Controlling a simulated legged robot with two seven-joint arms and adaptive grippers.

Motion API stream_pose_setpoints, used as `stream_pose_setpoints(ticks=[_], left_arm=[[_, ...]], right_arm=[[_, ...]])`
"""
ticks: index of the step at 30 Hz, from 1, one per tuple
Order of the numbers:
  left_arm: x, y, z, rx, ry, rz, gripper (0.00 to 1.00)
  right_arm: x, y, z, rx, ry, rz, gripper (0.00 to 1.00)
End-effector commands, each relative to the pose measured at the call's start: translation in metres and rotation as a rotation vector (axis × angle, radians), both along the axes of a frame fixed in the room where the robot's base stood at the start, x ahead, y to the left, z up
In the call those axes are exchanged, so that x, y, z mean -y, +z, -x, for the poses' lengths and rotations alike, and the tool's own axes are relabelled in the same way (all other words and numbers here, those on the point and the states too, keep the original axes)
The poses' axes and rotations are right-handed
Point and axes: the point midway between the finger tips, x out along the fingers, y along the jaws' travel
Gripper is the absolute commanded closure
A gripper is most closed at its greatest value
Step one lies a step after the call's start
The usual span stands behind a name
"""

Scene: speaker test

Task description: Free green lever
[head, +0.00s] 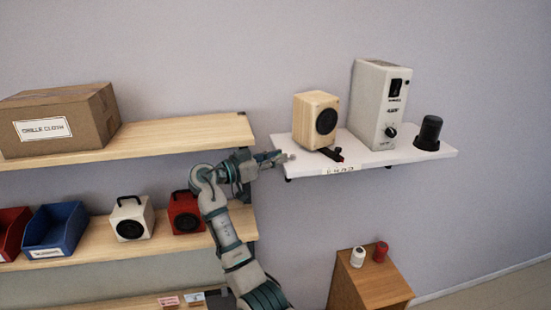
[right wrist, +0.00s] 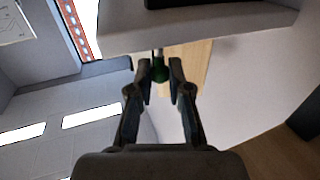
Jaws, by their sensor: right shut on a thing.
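My right gripper (head: 284,157) reaches to the left end of the white wall shelf (head: 415,155). In the right wrist view its two fingers (right wrist: 160,72) stand on either side of a small dark green lever (right wrist: 159,71), and the gripper is shut on it. The lever is at the edge of a pale surface. In the head view I cannot make out the lever at the gripper. A wooden speaker (head: 315,121) stands on the shelf just right of the gripper. My left gripper is not in view.
The shelf also holds a tall grey amplifier (head: 378,105), a black cylinder (head: 429,132) and a small black-and-red piece (head: 333,154). Wooden shelves at left hold a cardboard box (head: 60,118), a blue bin (head: 55,230), a white speaker (head: 131,218) and a red speaker (head: 186,212).

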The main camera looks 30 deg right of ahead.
Motion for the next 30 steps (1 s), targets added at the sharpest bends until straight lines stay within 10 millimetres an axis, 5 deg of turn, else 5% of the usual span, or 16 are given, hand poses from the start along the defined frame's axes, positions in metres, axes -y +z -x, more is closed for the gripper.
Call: stream_pose_setpoints(ticks=[1, 3, 15, 30], left_arm=[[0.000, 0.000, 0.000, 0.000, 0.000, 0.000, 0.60], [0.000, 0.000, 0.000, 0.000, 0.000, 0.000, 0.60], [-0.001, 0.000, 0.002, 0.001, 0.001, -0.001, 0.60], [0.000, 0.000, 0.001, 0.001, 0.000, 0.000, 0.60]], right_arm=[[0.000, -0.002, -0.001, -0.003, 0.002, -0.002, 0.75], [0.000, -0.001, -0.001, -0.003, 0.002, -0.002, 0.57], [-0.007, 0.000, 0.001, 0.000, 0.003, 0.000, 0.56], [-0.105, -0.001, 0.007, -0.003, 0.004, 0.000, 0.56]])
